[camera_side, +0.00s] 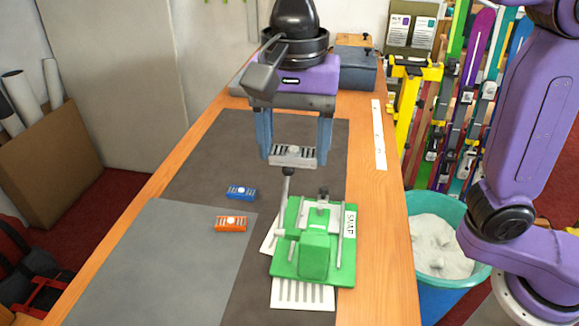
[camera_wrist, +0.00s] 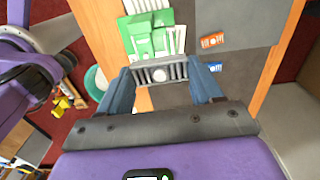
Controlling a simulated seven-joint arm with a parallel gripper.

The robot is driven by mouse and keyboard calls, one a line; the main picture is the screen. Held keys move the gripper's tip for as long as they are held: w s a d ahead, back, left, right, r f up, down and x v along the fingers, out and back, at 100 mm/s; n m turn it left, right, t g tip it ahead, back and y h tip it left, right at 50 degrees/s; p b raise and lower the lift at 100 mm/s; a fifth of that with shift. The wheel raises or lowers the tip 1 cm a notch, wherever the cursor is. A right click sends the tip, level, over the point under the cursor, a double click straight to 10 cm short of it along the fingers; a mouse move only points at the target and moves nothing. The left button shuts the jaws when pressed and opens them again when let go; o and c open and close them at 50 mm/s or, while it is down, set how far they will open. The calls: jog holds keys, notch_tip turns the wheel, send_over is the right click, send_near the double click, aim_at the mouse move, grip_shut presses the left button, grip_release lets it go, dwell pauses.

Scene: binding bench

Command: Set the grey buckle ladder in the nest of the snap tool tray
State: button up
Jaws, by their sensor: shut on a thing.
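The grey buckle ladder (camera_side: 293,156) is held level between the fingertips of my gripper (camera_side: 294,150), which is shut on its two ends. It is in the air, above and behind the green snap tool tray (camera_side: 313,258) in the side view. The tray lies on the bench, marked SNAP, with a lever and metal parts on it. The ladder and tray are apart. I cannot make out the nest clearly.
White slotted sheets (camera_side: 302,294) lie under the tray. A teal bin (camera_side: 440,245) stands off the bench's right edge. The grey mat (camera_side: 150,265) at front left is clear.

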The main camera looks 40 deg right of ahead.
send_over(322, 203)
jog(key=s+a, duration=0.3)
jog(key=shift+w+d+f, duration=0.1)
jog(key=shift+f, duration=3.35)
jog(key=shift+w+d+f, duration=0.1)
jog(key=shift+d+f, duration=0.05)
jog(key=shift+f, duration=3.25)
jog(key=shift+w+d+f, duration=0.1)
jog(key=shift+f, duration=3.35)
jog(key=shift+f, duration=0.65)
jog(key=o, duration=1.2)
jog(key=shift+r, duration=0.1)
jog(key=shift+r, duration=5.7)
